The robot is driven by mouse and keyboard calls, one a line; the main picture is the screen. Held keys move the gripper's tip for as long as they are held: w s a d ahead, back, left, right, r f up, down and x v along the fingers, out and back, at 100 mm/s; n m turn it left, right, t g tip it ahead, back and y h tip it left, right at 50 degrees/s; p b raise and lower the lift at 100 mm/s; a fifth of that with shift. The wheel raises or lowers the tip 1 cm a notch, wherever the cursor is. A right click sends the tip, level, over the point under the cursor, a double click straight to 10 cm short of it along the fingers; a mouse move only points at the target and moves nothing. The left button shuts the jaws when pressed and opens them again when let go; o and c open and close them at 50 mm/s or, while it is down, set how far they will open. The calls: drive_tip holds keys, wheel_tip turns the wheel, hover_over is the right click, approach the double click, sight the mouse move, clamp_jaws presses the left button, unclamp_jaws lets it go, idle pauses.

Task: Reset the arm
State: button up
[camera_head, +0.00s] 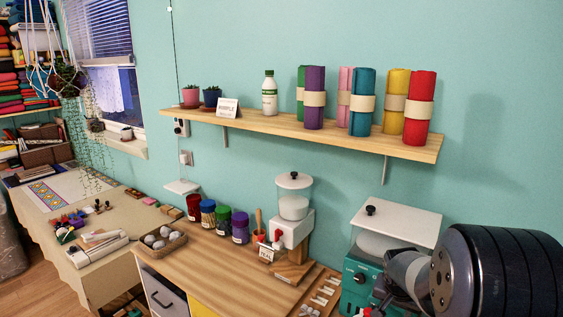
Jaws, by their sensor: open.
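My arm reaches in at the lower right, with a large black ribbed link close to the camera and a grey link left of it. The dark end of my gripper (388,292) shows in part near the bottom edge, in front of a teal machine (356,277) with a white top. My gripper is open, and I see nothing held in it. Its fingertips are small and partly hidden in this view.
A wooden wall shelf (280,124) holds several fabric rolls, a bottle and two small pots. The wooden counter (215,265) below carries several jars, a basket (162,241) and a white dispenser (292,222). Its front middle is clear. A cluttered cloth-covered table (100,275) stands left.

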drive_tip(key=shift+w+d+n+t+y+p, duration=0.15)
drive_tip(key=shift+w+d+n+y+p, duration=0.15)
drive_tip(key=shift+n+p, duration=0.35)
drive_tip(key=shift+w+d+n+t+y+p, duration=0.1)
drive_tip(key=shift+w+d+n+y+p, duration=0.1)
drive_tip(key=shift+d+n+p, duration=0.4)
drive_tip(key=shift+w+d+n+t+y+p, duration=0.15)
drive_tip(key=shift+w+n+y+p, duration=0.15)
drive_tip(key=shift+n, duration=0.55)
drive_tip(key=shift+r, duration=0.1)
drive_tip(key=shift+s+a+r, duration=0.1)
drive_tip(key=shift+s+r, duration=0.05)
drive_tip(key=shift+r, duration=0.05)
